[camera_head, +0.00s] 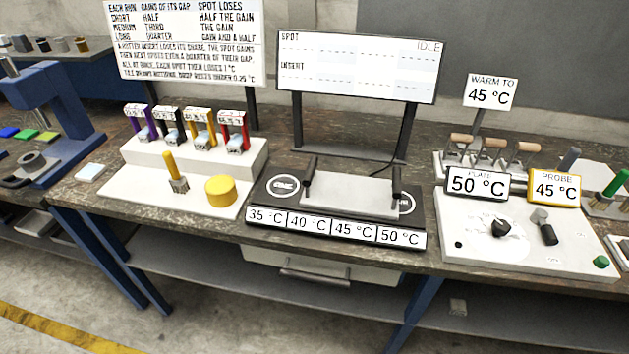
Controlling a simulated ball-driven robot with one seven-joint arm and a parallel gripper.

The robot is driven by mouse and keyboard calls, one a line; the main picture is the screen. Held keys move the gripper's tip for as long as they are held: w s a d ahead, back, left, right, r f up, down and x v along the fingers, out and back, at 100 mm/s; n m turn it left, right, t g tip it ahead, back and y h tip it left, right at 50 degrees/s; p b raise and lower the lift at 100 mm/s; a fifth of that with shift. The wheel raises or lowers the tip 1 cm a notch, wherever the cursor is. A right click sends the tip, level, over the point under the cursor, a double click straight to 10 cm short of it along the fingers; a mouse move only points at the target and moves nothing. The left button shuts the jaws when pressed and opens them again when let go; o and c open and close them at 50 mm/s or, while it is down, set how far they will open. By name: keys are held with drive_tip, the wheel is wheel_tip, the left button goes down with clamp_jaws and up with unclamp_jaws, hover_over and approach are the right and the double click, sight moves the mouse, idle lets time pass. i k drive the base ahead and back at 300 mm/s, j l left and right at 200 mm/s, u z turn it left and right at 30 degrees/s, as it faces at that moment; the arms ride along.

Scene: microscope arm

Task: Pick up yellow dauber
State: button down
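A yellow-handled dauber (172,168) stands upright, leaning slightly, in a small grey holder on the white base at left. A squat yellow cylinder (221,191) sits just right of it. Behind, a white stepped rack (190,158) holds a row of labelled items in purple, black, yellow and red. My gripper is not in view.
A plate station (350,192) with dark posts and a temperature strip stands right of the white base. A control box (525,243) with knobs is further right. A blue microscope-like stand (50,110) is at left. A display board (358,67) rises behind.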

sight(176, 180)
drive_tip(key=i+j+u, duration=0.15)
drive_tip(key=u, duration=0.3)
drive_tip(key=i+j+u, duration=0.2)
drive_tip(key=u, duration=0.25)
drive_tip(key=j, duration=0.15)
